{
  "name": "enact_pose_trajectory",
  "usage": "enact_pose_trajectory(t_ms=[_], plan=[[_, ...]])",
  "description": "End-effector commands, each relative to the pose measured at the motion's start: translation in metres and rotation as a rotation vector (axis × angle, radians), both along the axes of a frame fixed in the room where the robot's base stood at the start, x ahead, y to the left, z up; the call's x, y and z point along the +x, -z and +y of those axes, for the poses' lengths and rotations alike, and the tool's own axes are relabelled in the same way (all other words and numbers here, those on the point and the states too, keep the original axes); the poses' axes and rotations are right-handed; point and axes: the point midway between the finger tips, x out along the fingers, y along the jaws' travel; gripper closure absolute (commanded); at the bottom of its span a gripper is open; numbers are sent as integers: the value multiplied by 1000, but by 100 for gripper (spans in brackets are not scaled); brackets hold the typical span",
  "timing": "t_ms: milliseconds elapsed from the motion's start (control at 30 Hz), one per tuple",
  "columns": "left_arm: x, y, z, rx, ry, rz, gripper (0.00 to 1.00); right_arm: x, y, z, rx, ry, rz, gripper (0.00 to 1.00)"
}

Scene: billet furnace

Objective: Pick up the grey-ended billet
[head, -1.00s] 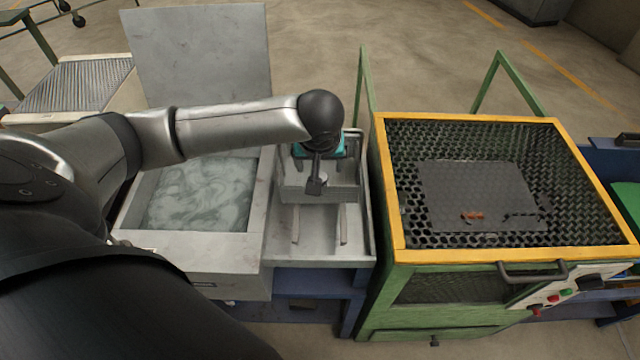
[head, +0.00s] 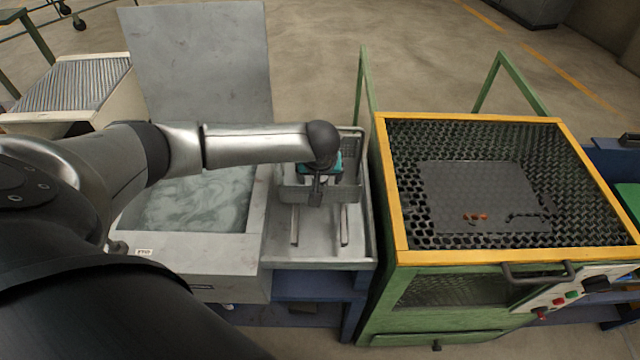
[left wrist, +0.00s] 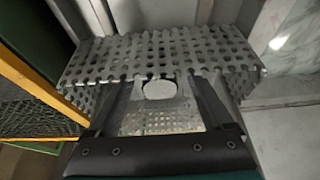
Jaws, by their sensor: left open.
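My left gripper (head: 318,188) points down into a perforated metal basket (head: 348,193) in the grey tray. In the left wrist view the open jaws (left wrist: 165,92) reach down past the basket's perforated wall (left wrist: 160,52). A pale grey round end (left wrist: 160,89), which looks like the grey-ended billet, shows between the fingers. Whether the fingers touch it I cannot tell. In the head view the hand and wrist hide the billet. My right gripper is not in view.
A tank of cloudy liquid (head: 195,200) with a raised lid (head: 200,60) stands left of the tray (head: 325,252). A yellow-rimmed green mesh cage (head: 397,200) stands close on the right.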

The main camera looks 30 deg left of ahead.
Motion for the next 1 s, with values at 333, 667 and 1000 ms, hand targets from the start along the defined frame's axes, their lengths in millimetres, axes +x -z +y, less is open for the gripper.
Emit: enact_pose_trajectory(t_ms=[333,667,1000], plan=[[0,0,0,0,0,0,29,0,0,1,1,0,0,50],[0,0,0,-1,-1,1,66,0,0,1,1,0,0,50],[0,1,0,0,-1,1,100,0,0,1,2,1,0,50]])
